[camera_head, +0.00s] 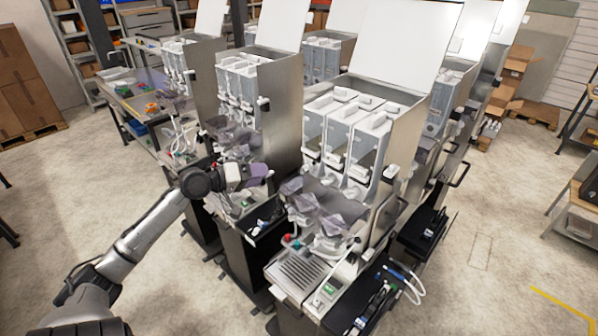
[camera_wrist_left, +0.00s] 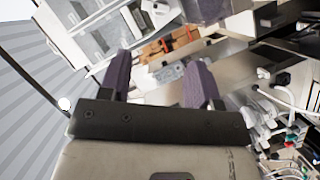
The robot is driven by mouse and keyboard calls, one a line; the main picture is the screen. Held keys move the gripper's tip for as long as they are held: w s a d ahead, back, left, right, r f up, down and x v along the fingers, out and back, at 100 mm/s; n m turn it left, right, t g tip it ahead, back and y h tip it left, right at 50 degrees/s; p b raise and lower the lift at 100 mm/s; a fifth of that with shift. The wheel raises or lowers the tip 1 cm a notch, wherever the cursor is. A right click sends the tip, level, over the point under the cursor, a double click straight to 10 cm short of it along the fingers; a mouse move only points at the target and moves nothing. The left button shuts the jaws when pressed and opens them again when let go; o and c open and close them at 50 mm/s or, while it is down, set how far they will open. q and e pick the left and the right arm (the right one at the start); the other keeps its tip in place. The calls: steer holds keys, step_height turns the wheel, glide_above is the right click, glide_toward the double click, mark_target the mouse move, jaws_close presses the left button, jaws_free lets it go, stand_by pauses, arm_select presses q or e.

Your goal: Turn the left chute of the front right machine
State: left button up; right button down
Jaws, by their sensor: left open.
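The front right machine (camera_head: 390,88) is a steel dispenser with several white canisters (camera_head: 368,145) in a row. Below them hang translucent greyish chutes; the left chute (camera_head: 291,187) is the one at the left end of that row. My left gripper (camera_head: 262,171) is in the air left of this chute, apart from it, in front of the neighbouring machine. In the left wrist view the gripper (camera_wrist_left: 160,82) has two purple fingers spread apart with nothing between them. I cannot make out the left chute clearly in that view. My right gripper is out of view.
Another dispenser (camera_head: 280,95) stands close on the left, with its own chutes (camera_head: 236,150). A drip tray (camera_head: 298,270) and a small panel (camera_head: 328,289) project at the front right machine's base. White tubes (camera_wrist_left: 290,100) show in the wrist view. The floor in front is clear.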

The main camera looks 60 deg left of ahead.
mark_target(308, 168)
arm_select(q)
steer(key=p+x, duration=0.2)
steer(key=x, duration=1.1)
steer(key=shift+w+p, duration=0.15)
steer(key=shift+p, duration=0.15)
steer(key=c, duration=0.9)
